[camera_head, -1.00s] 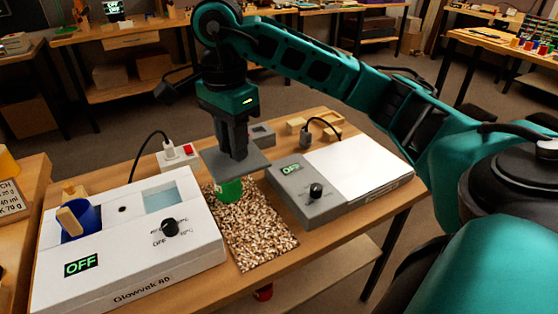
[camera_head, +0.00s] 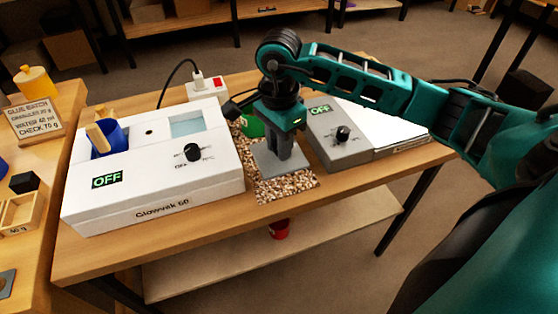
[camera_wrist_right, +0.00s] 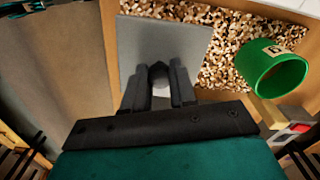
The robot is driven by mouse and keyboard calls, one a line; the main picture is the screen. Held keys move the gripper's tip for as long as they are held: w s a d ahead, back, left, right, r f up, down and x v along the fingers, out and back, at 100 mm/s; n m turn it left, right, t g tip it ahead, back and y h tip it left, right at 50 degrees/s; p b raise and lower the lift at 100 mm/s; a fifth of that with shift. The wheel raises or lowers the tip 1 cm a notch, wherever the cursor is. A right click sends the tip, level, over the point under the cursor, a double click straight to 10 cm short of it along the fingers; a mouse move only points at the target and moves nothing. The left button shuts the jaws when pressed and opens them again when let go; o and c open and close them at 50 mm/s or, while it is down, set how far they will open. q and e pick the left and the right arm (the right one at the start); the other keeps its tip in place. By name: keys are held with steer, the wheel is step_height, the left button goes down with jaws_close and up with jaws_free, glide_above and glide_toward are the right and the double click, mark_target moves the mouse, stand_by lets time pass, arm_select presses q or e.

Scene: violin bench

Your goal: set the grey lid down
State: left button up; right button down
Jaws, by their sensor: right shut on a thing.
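The grey lid (camera_head: 275,164) is a flat square plate, level, with a knob at its middle in the wrist view (camera_wrist_right: 140,35). My right gripper (camera_head: 284,152) is shut on this knob, pointing down; its fingers also show in the wrist view (camera_wrist_right: 160,78). The lid is over the front part of the brown speckled mat (camera_head: 288,188) and hides some of it. I cannot tell whether it touches the mat. My left gripper is not in view.
A white glue warmer (camera_head: 150,175) with a blue pot (camera_head: 109,138) stands left of the mat. A grey control box (camera_head: 338,152) with a white panel (camera_head: 385,130) stands to the right. A power strip (camera_head: 208,89) lies behind. The bench's front edge is close to the lid.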

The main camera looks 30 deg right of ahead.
step_height(320, 180, down, 5)
steer(key=shift+r, duration=0.15)
steer(key=shift+f, duration=0.35)
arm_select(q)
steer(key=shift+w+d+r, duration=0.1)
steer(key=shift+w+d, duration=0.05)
arm_select(e)
steer(key=shift+f+b, duration=0.15)
steer(key=shift+b, duration=0.25)
steer(key=c, duration=0.9)
jaws_free()
